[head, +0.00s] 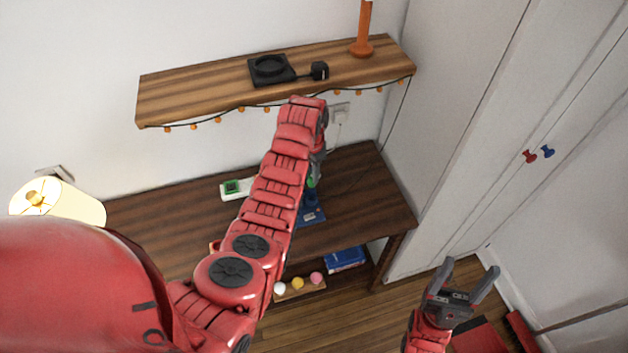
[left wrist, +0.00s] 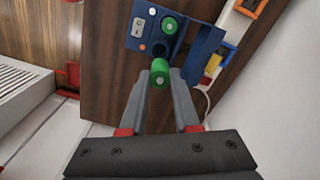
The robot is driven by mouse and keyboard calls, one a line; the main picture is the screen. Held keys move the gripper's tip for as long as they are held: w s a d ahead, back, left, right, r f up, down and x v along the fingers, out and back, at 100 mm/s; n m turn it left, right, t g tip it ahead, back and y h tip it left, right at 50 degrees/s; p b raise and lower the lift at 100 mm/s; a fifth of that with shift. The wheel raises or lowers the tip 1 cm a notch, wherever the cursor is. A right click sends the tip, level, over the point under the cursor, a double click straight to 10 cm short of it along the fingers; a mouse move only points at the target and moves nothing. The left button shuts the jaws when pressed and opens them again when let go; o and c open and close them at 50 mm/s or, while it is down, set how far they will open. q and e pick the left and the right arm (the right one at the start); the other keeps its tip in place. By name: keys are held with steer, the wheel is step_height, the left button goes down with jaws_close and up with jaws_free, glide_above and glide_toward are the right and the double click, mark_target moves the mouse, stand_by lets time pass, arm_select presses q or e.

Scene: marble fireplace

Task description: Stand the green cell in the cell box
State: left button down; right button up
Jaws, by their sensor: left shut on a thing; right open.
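The blue cell box (head: 312,215) lies on the desk's right part, partly hidden behind my left arm. In the left wrist view the cell box (left wrist: 142,38) shows a switch, small lights and a green cell (left wrist: 169,25) in its far round socket. A dark round socket (left wrist: 159,47) beside that cell looks empty. My left gripper (left wrist: 160,84) is shut on another green cell (left wrist: 159,70), its end towards the box. Whether this cell touches the box I cannot tell. The held cell also shows in the head view (head: 311,181). My right gripper (head: 470,278) is open and empty, right of the desk.
The wooden desk (head: 360,180) has a white strip with a green part (head: 234,188). A wall shelf (head: 190,88) with hanging lights is above, bearing a black device (head: 270,68) and an orange stand (head: 362,45). A lit lamp (head: 70,205) is left; the wardrobe (head: 450,130) is right.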

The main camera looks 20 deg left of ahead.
mark_target(311, 185)
arm_select(q)
steer(key=shift+s, duration=0.1)
steer(key=shift+f+b, duration=0.1)
steer(key=shift+b, duration=0.35)
steer(key=shift+a+f+b, duration=0.1)
steer(key=shift+f+b, duration=1.6)
steer(key=shift+f, duration=1.1)
steer(key=shift+b, duration=0.7)
steer(key=shift+f+b, duration=1.3)
steer(key=shift+f, duration=0.65)
steer(key=c, duration=0.6)
jaws_free()
steer(key=shift+r, duration=0.1)
steer(key=shift+o, duration=0.2)
